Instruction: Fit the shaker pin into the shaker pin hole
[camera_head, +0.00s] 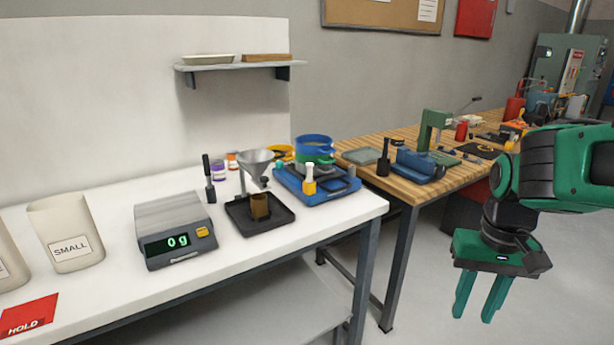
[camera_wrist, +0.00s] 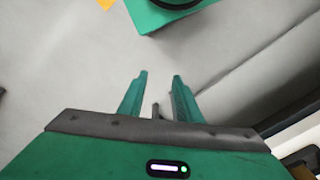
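A blue shaker-like base (camera_head: 345,195) stands at the right end of the white table, with blue and green round sieves (camera_head: 315,150) at its back. A small yellow piece with a pale top (camera_head: 309,182) stands upright at its front; I cannot tell whether this is the shaker pin. The pin hole cannot be made out. My gripper (camera_head: 474,308) hangs fingers down over the floor, right of the tables and well away from the shaker. In the wrist view, its two fingers (camera_wrist: 160,78) are apart with nothing held between them.
A funnel stand over a black tray (camera_head: 260,222), a scale (camera_head: 175,230) and pale bins (camera_head: 65,232) stand on the white table (camera_head: 110,290). A wooden bench (camera_head: 445,185) with tools is behind to the right. A green box-like thing (camera_wrist: 165,15) shows in the wrist view.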

